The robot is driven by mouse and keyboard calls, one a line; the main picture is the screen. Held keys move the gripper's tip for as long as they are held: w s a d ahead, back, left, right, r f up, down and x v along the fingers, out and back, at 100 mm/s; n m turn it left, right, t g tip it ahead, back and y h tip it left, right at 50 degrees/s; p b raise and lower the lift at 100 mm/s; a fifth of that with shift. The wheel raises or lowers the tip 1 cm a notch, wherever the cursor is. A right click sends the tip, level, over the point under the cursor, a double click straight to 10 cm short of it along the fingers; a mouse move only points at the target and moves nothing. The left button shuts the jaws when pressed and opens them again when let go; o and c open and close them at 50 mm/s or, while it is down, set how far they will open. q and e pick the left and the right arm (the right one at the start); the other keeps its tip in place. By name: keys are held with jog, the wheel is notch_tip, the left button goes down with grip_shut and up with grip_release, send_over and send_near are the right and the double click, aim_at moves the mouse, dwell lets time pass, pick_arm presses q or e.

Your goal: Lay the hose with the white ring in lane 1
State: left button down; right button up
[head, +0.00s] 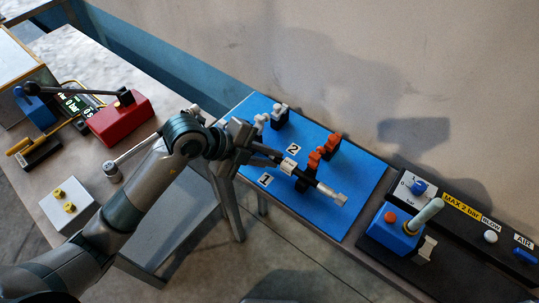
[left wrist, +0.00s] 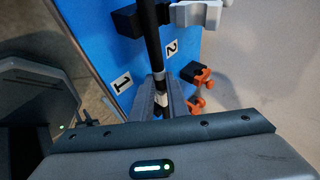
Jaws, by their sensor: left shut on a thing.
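The black hose with the white ring (head: 289,165) is in my left gripper (head: 272,156). Its metal end fitting (head: 339,198) points to the lower right, above the blue board (head: 335,222). In the left wrist view the hose (left wrist: 151,35) runs up from between the closed fingers (left wrist: 161,98). The lane label 1 (head: 265,180) lies on the near side and label 2 (head: 293,149) on the far side. Orange holders (head: 316,154) stand close behind the hose, and white holders (head: 279,113) stand farther left. I cannot tell whether the hose touches a holder. My right gripper is out of view.
A blue valve box with a pale lever (head: 399,232) stands right of the board. A red box (head: 121,119) and a white block with yellow knobs (head: 69,206) are on the left table. A wall rises behind the board. My left arm hides part of the board's left side.

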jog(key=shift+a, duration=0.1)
pick_arm(q)
jog(key=c, duration=1.6)
grip_release()
jog(key=shift+c, duration=0.2)
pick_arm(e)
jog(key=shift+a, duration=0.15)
pick_arm(q)
jog(key=shift+f, duration=0.1)
